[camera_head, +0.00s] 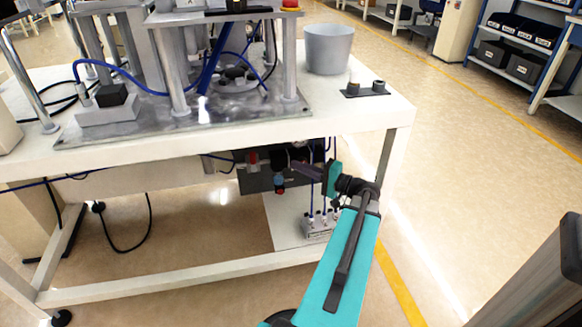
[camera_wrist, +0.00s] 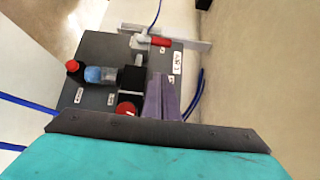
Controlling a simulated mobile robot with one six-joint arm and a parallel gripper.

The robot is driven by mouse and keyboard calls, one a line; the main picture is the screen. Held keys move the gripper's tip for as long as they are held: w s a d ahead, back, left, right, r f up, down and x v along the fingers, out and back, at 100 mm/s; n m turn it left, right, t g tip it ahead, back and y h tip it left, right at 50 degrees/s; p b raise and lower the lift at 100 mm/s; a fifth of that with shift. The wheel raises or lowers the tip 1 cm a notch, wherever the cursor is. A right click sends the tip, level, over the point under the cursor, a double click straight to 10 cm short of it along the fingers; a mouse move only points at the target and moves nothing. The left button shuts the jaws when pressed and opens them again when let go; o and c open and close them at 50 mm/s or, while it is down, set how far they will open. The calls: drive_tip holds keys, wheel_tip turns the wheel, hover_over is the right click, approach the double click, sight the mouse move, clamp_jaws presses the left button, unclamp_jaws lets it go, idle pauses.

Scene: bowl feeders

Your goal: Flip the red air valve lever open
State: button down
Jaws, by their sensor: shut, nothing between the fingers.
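In the wrist view, the red lever (camera_wrist: 161,41) sits on a silver valve (camera_wrist: 139,42) near the top of a grey panel (camera_wrist: 95,52). In the head view, my gripper (camera_head: 297,165) reaches under the table's edge, in front of the panel (camera_head: 258,183).
The panel also carries a red knob (camera_wrist: 73,66), a blue bowl (camera_wrist: 100,74), a black block (camera_wrist: 131,79) and a red round part (camera_wrist: 126,109). Blue hoses (camera_wrist: 195,92) run close to my fingers. The white tabletop (camera_head: 345,115) overhangs the panel; a grey bucket (camera_head: 328,50) stands on it.

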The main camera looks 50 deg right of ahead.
drive_tip(key=b, duration=0.3)
approach(253, 162)
drive_tip(key=w+d+r, duration=0.1)
drive_tip(key=w+d, duration=0.2)
drive_tip(key=d, duration=0.2)
drive_tip(key=shift+w+a+r+b, duration=0.1)
drive_tip(key=shift+w+a+b, duration=0.15)
drive_tip(key=shift+w+a, duration=0.55)
drive_tip(key=shift+w+a+r+b, duration=0.1)
drive_tip(key=shift+w+a+b, duration=0.15)
drive_tip(key=shift+w+a, duration=0.55)
drive_tip(key=shift+s+a, duration=0.15)
drive_tip(key=shift+s, duration=0.05)
drive_tip(key=shift+r, duration=0.1)
